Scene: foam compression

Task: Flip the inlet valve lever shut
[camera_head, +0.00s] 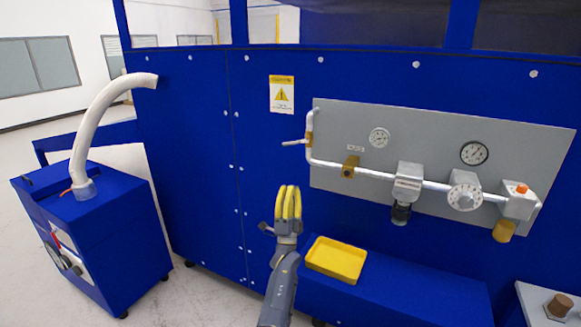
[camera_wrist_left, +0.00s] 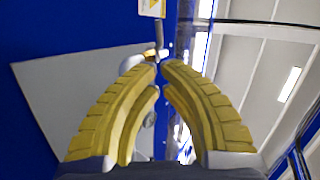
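In the left wrist view a grey rod (camera_wrist_left: 159,35), apparently this lever, shows just beyond the fingertips. My left gripper (camera_head: 288,188) has yellow curved fingers pointing up, below the lever in the head view and apart from it. Its fingertips (camera_wrist_left: 160,65) nearly meet, with nothing between them. The fingers partly hide the pipe in the wrist view. My right gripper is in neither view.
The panel also carries gauges (camera_head: 473,153), a round dial (camera_head: 465,197) and an orange button (camera_head: 521,188). A yellow tray (camera_head: 336,259) sits on the blue ledge (camera_head: 420,290) right of my left arm. A blue cart (camera_head: 95,235) with a white hose (camera_head: 95,120) stands left.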

